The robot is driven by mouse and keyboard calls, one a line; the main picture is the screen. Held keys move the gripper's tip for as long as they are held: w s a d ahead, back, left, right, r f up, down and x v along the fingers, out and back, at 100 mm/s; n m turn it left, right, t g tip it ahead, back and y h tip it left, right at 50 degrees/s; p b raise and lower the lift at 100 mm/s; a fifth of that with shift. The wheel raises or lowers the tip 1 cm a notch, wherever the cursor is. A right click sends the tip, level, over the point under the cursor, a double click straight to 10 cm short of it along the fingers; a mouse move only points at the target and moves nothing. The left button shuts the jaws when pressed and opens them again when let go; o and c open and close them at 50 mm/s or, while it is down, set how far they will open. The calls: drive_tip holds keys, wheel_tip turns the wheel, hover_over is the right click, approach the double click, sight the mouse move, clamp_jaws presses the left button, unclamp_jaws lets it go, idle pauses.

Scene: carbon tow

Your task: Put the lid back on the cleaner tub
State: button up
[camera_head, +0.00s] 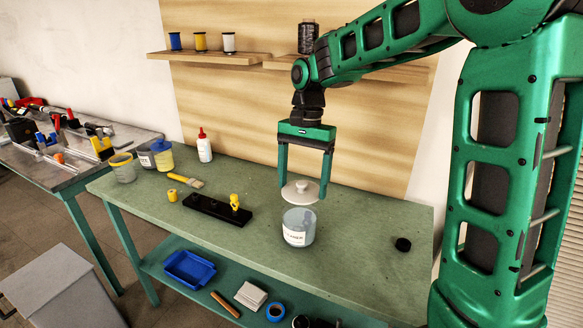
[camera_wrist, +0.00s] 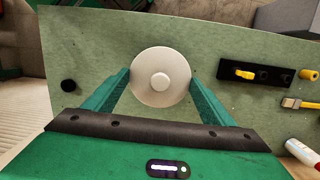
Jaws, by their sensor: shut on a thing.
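The cleaner tub (camera_head: 299,230) is a clear, pale blue pot with a white label, standing upright on the green bench. My gripper (camera_head: 302,186) is shut on the white round lid (camera_head: 299,194), which has a small knob on top. The lid is held roughly level just above the tub's open mouth, apart from it as far as I can tell. The lid hides the tub in that view.
A black holder (camera_head: 216,208) with a yellow piece lies left of the tub, with a yellow brush (camera_head: 186,181) behind it. A black cap (camera_head: 403,244) lies to the right. Several pots and a red-capped bottle (camera_head: 204,146) stand back left. The bench (camera_head: 365,220) right of the tub is mostly clear.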

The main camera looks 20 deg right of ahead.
drive_tip(key=shift+w+a+f, duration=0.1)
drive_tip(key=shift+w, duration=0.15)
drive_tip(key=shift+f, duration=3)
drive_tip(key=shift+f, duration=0.15)
drive_tip(key=o, duration=1.1)
